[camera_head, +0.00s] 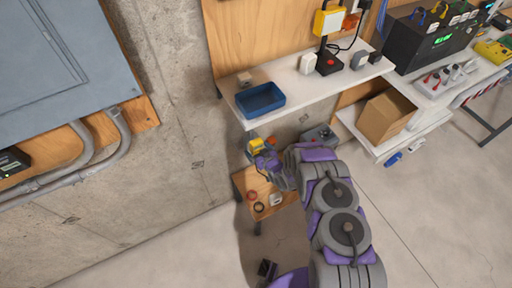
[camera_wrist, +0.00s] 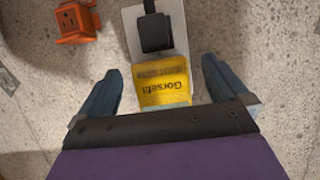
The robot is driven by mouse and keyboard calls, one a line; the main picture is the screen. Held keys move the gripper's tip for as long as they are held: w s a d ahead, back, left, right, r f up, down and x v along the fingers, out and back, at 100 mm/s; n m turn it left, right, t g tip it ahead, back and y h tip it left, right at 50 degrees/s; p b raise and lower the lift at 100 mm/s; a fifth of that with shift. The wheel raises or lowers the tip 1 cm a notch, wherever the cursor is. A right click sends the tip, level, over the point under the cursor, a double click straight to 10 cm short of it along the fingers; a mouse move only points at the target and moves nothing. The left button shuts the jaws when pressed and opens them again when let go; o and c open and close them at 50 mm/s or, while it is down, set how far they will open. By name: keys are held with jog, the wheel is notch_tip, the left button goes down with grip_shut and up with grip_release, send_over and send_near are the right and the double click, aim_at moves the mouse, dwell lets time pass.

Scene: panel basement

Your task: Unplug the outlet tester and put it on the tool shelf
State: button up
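The outlet tester (camera_wrist: 164,88) is a yellow block with dark lettering, seated at one end of a light metal outlet plate (camera_wrist: 131,34) on the concrete wall. A black plug (camera_wrist: 156,32) fills the other end of the plate. My gripper (camera_wrist: 161,72) is open, with one dark finger on each side of the tester and visible gaps between. It does not hold the tester. In the head view my gripper (camera_head: 262,157) is below the white shelf, by a yellow shape (camera_head: 256,145) that looks like the tester. A low wooden shelf (camera_head: 245,182) below carries small rings and a white item.
An orange socket box (camera_wrist: 75,22) is on the wall beside the plate. A white shelf (camera_head: 310,88) with a blue tray (camera_head: 260,99) overhangs my gripper. Bare floor lies at lower right.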

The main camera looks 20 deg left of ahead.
jog(key=c, duration=1.3)
jog(key=o, duration=1)
jog(key=p+v, duration=0.3)
jog(key=v, duration=1.4)
jog(key=shift+d, duration=0.1)
